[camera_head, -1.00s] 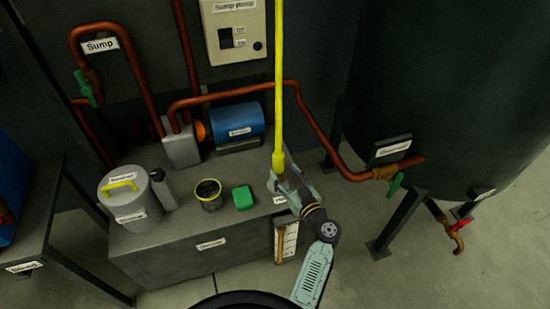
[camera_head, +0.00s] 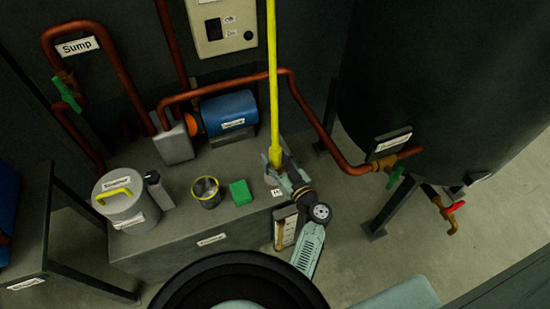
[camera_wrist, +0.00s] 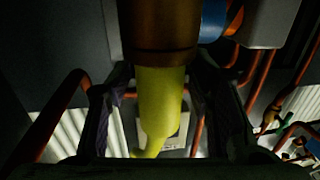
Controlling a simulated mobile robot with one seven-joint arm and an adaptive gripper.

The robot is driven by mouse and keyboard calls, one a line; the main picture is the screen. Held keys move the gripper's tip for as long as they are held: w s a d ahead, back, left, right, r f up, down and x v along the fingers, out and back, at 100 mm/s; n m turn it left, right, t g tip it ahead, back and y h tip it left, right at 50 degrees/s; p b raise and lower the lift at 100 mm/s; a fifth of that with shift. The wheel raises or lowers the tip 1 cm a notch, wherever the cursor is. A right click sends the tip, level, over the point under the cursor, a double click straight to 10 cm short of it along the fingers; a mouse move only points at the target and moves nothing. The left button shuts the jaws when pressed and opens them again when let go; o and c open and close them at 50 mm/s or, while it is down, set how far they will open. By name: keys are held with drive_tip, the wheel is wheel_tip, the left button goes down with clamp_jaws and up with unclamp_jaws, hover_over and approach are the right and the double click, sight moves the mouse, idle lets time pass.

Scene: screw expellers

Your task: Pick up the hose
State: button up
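The hose (camera_head: 272,85) is a bright yellow line that runs upright from the top of the picture to a thicker yellow end above the grey bench in the head view. My gripper (camera_head: 279,178) is at the lower end of the hose, by the bench's right corner. In the wrist view the thick yellow end of the hose (camera_wrist: 160,100) and a brown, copper-like fitting (camera_wrist: 160,28) lie between the two dark fingers of my gripper (camera_wrist: 160,112). The fingers stand apart on either side, with a light gap visible at the left. The hose's lowest end is partly hidden by my gripper.
On the grey bench (camera_head: 205,240) stand a lidded grey canister (camera_head: 125,205), an open cup with a yellow rim (camera_head: 206,192), and a green block (camera_head: 241,192). A copper pipe (camera_head: 312,112) passes close behind my gripper. A large dark tank (camera_head: 430,80) stands at the right.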

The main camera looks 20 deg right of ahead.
clamp_jaws()
idle(0.4)
drive_tip(key=shift+w+r, duration=0.1)
drive_tip(key=shift+r, duration=0.15)
